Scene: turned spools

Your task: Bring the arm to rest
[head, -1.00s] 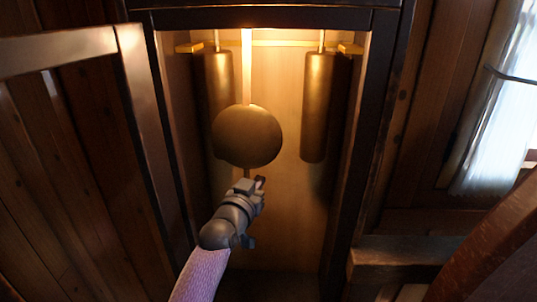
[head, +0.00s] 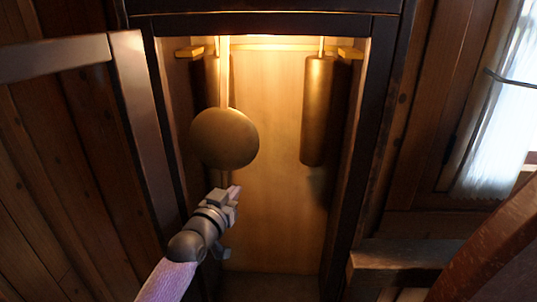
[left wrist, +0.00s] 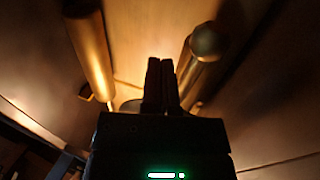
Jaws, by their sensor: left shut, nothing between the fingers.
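My left gripper (head: 236,190) is in front of the open, lit clock case, just below the round brass pendulum bob (head: 224,138). Its fingers are shut and empty; they also show close together in the left wrist view (left wrist: 161,84). I cannot tell how far the fingertips are from the bob in depth. The bob hangs toward the left of the case on a pale rod (head: 224,75). My right gripper is not in view.
A brass weight (head: 318,115) hangs at the right inside the case; another (head: 211,75) is partly hidden behind the pendulum. The dark-framed door (head: 142,110) stands open at left. A wooden ledge (head: 400,255) is at lower right, below a window (head: 497,120).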

